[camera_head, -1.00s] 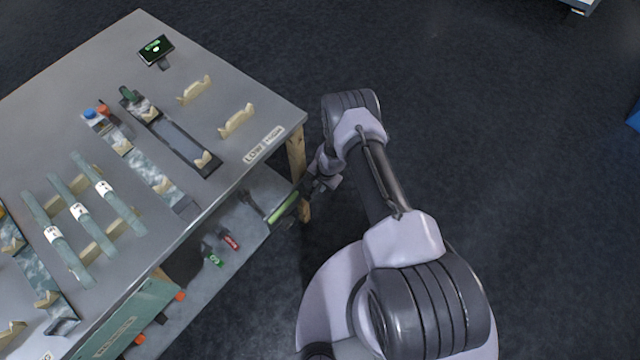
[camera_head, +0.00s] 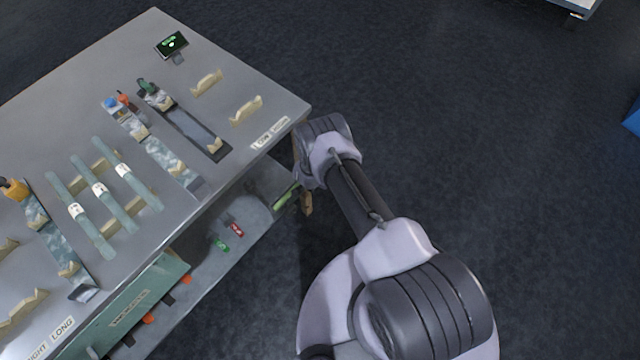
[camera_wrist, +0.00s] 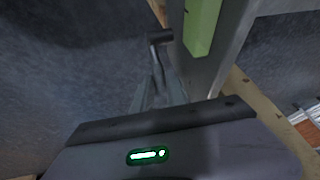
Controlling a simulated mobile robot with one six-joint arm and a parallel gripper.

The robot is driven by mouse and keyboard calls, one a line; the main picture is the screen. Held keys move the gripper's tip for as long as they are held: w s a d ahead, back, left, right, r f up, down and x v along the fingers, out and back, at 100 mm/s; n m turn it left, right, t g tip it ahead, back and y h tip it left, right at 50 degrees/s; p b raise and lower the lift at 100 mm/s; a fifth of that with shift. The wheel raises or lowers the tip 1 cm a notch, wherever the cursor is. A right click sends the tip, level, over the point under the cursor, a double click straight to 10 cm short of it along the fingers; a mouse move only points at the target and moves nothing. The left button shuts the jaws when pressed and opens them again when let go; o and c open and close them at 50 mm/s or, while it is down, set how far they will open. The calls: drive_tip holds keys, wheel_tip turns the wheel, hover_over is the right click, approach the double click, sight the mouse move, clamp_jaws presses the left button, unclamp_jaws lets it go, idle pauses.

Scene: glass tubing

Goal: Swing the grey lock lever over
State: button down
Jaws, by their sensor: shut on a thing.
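The grey lock lever (camera_wrist: 160,37) shows in the wrist view as a short dark grey piece with a rounded end, at the tips of my fingers. My gripper (camera_wrist: 158,88) is shut on it; the exact contact is dim and partly hidden. A green bar (camera_wrist: 203,25) lies just right of the lever, along a grey edge. My gripper and the lever are hidden there behind my arm and the table corner.
The grey table (camera_head: 235,75) carries glass tubes (camera_head: 130,188), wooden cradles (camera_head: 246,110) and a small display (camera_head: 171,44) with green marks. A lower shelf (camera_head: 215,270) holds a red item (camera_head: 236,230) and a green item (camera_head: 221,244). Dark floor to the right is free.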

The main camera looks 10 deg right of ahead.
drive_tip(key=shift+s+a+r+t+h+b, duration=0.2)
drive_tip(key=shift+s+a+t+h+b, duration=0.1)
drive_tip(key=shift+a+t+h, duration=0.3)
drive_tip(key=shift+s+a+r+h+b, duration=0.1)
drive_tip(key=shift+r+h+b, duration=0.05)
drive_tip(key=shift+h+b, duration=0.25)
drive_tip(key=shift+t, duration=0.3)
drive_tip(key=c, duration=1.6)
unclamp_jaws()
drive_tip(key=p+v, duration=0.7)
drive_tip(key=v, duration=1)
drive_tip(key=shift+s+a+r+p, duration=0.1)
drive_tip(key=shift+a+r+p, duration=0.1)
drive_tip(key=shift+p, duration=0.15)
